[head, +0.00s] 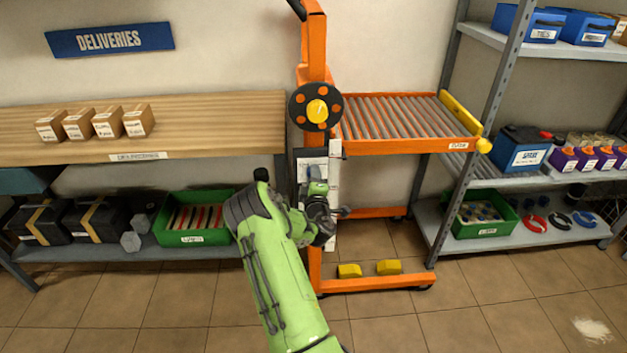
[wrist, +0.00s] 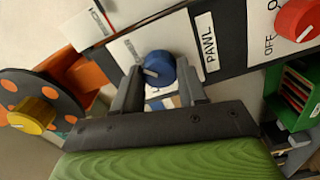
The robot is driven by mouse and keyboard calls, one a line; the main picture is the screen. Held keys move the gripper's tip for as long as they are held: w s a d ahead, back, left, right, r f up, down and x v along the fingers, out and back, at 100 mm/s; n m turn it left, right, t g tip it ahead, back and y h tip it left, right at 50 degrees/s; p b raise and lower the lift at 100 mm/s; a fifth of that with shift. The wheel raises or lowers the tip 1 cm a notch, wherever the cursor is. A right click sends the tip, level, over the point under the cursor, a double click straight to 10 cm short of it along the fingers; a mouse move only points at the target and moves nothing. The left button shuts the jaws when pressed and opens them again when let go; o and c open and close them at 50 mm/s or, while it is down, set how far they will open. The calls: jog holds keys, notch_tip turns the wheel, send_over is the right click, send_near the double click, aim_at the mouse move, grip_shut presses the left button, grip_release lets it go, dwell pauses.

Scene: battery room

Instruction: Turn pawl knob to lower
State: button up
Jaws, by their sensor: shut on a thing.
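The blue pawl knob (wrist: 159,68) sits on a panel beside the label "PAWL" (wrist: 207,41) in the wrist view. My gripper (wrist: 158,82) has one finger on each side of the knob and is shut on it. In the head view my gripper (head: 318,190) is at the panel on the orange lift's post (head: 314,60), and my arm hides the knob there. Small lettering on the panel beside the knob is too small to read.
A red knob (wrist: 298,18) marked "OFF" is on the same panel. A black handwheel with a yellow hub (head: 317,110) is above my gripper. The roller platform (head: 400,115) extends right. A green bin (head: 192,222) is on the lower left shelf, and yellow chocks (head: 388,267) are low down.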

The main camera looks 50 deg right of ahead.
jog(key=shift+f, duration=0.1)
dwell(0.4)
jog(key=o, duration=1.1)
jog(key=shift+c, duration=0.2)
